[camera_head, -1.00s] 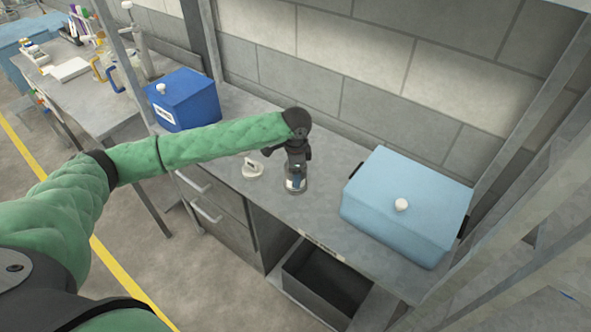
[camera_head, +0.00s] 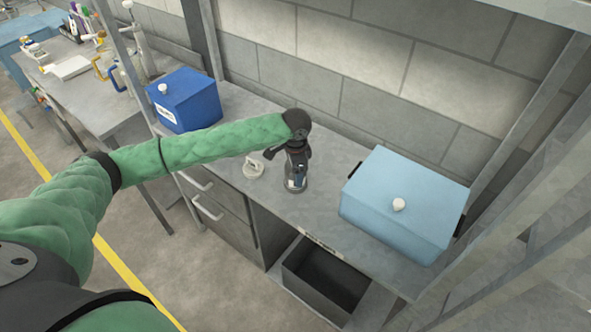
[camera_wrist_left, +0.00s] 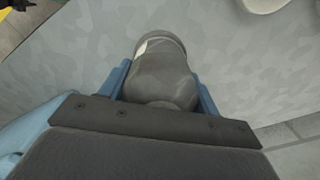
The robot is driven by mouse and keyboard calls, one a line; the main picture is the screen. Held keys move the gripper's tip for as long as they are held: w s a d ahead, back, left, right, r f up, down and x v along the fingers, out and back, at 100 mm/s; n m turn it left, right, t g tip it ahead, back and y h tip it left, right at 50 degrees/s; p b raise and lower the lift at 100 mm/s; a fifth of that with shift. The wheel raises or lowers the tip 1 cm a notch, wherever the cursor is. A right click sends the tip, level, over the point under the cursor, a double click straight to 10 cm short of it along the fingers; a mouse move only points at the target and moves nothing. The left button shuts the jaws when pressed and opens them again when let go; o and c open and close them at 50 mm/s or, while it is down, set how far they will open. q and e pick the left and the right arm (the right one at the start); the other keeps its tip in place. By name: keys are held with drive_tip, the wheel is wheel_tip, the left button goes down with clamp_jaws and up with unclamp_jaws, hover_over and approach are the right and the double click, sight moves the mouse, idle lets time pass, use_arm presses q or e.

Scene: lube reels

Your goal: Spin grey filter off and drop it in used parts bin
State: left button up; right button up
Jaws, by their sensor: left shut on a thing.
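The grey filter (camera_wrist_left: 162,75) is a rounded dark grey canister with a light patch near its far end. It sits between the blue fingers of my left gripper (camera_wrist_left: 163,90) in the left wrist view, and the gripper is shut on it. In the head view my left arm reaches across the bench, with the left gripper (camera_head: 297,178) pointing down at the bench top and hiding most of the filter. An open dark bin (camera_head: 323,281) stands below the bench front; it appears empty, and whether it is the used parts bin cannot be told. My right gripper is not in view.
A light blue lidded box (camera_head: 405,212) stands right of the gripper on the grey bench (camera_head: 230,160). A white part (camera_head: 253,168) lies just left of the gripper. A blue lidded box (camera_head: 184,101) stands farther left. A block wall is behind.

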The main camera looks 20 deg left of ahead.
use_arm(q)
drive_tip(key=shift+s+f, duration=0.15)
drive_tip(key=shift+f, duration=0.1)
